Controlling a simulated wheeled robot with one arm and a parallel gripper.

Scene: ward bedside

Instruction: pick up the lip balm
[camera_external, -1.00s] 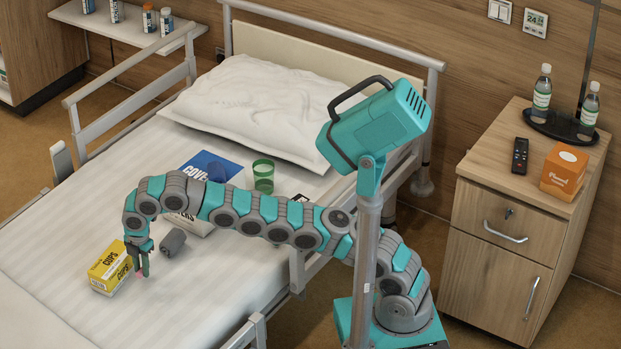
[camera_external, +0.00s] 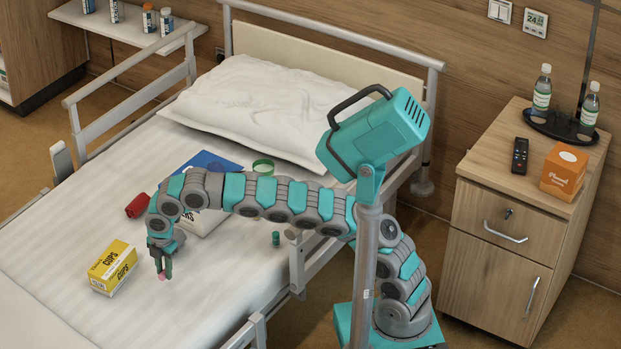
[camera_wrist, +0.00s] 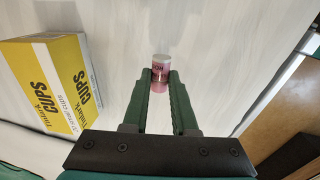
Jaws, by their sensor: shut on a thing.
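The lip balm is a small pink cylinder with a pale top (camera_wrist: 161,66), seen in the wrist view between the two green fingertips. My gripper (camera_wrist: 160,78) is shut on it. In the external view my gripper (camera_external: 162,267) points down over the white bed sheet, just right of the yellow cups box. Only a bit of pink (camera_external: 163,279) shows at its fingertips there. I cannot tell exactly how high the lip balm is above the sheet.
The yellow cups box (camera_external: 113,268) lies on the bed close left of my gripper. A red item (camera_external: 137,206), a blue-and-white box (camera_external: 212,162), a green cup (camera_external: 263,166) and a small green cylinder (camera_external: 276,239) are farther off. Clear sheet lies in front.

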